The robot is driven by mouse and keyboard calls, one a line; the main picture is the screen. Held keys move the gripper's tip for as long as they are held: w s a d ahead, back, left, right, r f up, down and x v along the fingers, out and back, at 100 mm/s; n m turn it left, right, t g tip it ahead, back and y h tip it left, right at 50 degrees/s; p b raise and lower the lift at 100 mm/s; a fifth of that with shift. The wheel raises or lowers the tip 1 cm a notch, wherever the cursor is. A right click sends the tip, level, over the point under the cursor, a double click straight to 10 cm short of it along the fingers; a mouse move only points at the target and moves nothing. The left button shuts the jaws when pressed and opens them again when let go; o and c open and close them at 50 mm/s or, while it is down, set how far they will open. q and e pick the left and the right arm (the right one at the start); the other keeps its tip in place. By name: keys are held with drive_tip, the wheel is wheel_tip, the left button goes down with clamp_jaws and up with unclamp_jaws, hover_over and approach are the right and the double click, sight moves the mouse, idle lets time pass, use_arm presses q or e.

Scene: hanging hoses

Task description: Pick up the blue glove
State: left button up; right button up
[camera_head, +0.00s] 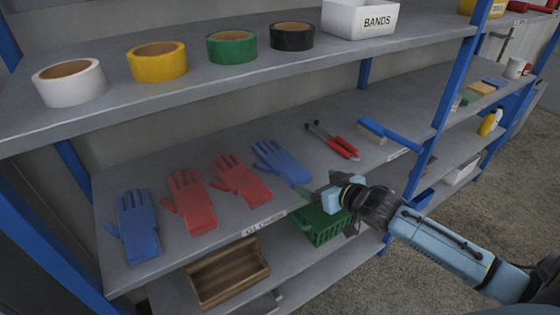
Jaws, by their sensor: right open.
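One blue glove (138,230) lies flat at the left end of the middle shelf. Another blue glove (282,161) lies further right on the same shelf, beyond two red gloves, (193,203) and (241,180). My right gripper (313,186) reaches in from the right, at the shelf's front edge. It is open and empty, close to the lower right of the right-hand blue glove; I cannot tell the exact gap in depth. My left gripper is out of view.
Red-handled pliers (338,142) and a blue-handled brush (386,133) lie right of the gloves. The upper shelf (200,92) overhangs, carrying tape rolls and a white bin (360,20). A green basket (322,225) and wooden crate (228,272) stand below. A blue post (437,110) rises at right.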

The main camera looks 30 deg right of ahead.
sight(299, 175)
drive_tip(key=x, duration=0.5)
drive_tip(key=shift+w, duration=0.1)
drive_tip(key=shift+a+b+x, duration=0.15)
drive_tip(key=shift+b+x, duration=0.15)
drive_tip(key=shift+x, duration=1.15)
drive_tip(key=shift+a+b+x, duration=0.15)
drive_tip(key=shift+b+x, duration=0.1)
drive_tip(key=shift+x, duration=1.2)
drive_tip(key=shift+c, duration=0.3)
